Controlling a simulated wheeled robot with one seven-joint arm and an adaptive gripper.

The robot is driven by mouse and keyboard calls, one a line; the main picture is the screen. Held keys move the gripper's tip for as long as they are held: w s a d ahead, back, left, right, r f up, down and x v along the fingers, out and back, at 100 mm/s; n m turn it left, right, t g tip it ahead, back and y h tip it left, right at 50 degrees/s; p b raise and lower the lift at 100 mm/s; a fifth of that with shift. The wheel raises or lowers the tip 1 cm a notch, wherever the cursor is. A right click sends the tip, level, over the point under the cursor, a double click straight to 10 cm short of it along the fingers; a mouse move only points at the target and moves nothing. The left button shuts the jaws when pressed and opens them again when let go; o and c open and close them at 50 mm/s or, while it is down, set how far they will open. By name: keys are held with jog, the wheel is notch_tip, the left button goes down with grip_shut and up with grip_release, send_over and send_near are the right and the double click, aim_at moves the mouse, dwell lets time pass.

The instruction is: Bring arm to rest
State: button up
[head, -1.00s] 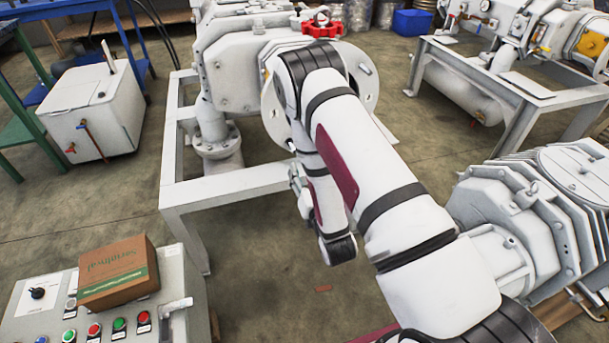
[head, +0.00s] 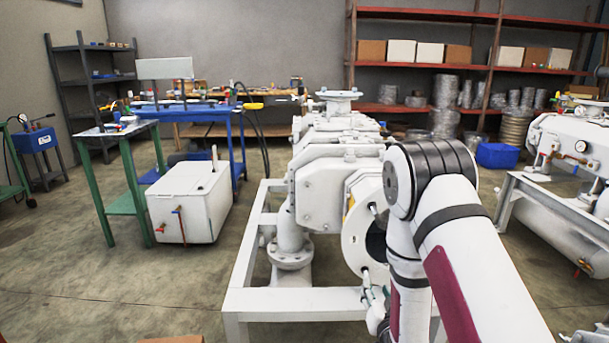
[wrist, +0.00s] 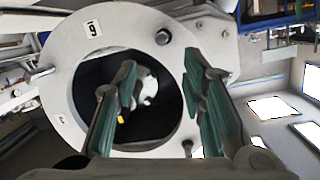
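My arm (head: 450,240) is raised and bent in the right foreground of the head view, its dark-banded joint in front of the white vacuum pump (head: 325,190). My gripper (wrist: 163,88) shows in the wrist view with its two green-padded fingers apart and nothing visible between them. It faces the pump's round white flange (wrist: 62,85), which has a dark bore behind the fingers. I cannot tell the exact gap between the fingertips and the flange. In the head view the gripper's fingers are not clearly visible.
The pump stands on a white frame (head: 290,300). A white tank (head: 188,200) and a green table (head: 128,203) are to its left. Another machine (head: 575,150) stands at the right. Shelves (head: 430,108) line the back wall. Open floor (head: 90,285) lies at the left.

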jog(key=s+r+n+g, duration=0.1)
jog(key=s+r+g, duration=0.8)
jog(key=r, duration=0.6)
jog(key=s+r+n+g, duration=0.1)
jog(key=s+r+g, duration=0.3)
jog(key=s, duration=1.4)
jog(key=s+r+n+g, duration=0.15)
jog(key=s+r, duration=0.45)
jog(key=s, duration=1.2)
notch_tip(320, 180, up, 27)
jog(key=t+p, duration=0.3)
jog(key=p, duration=2.3)
jog(key=shift+w+r+y+p, duration=0.15)
jog(key=shift+w+y+p, duration=0.1)
jog(key=shift+y+p, duration=0.1)
jog(key=shift+c, duration=0.6)
jog(key=shift+w, duration=0.1)
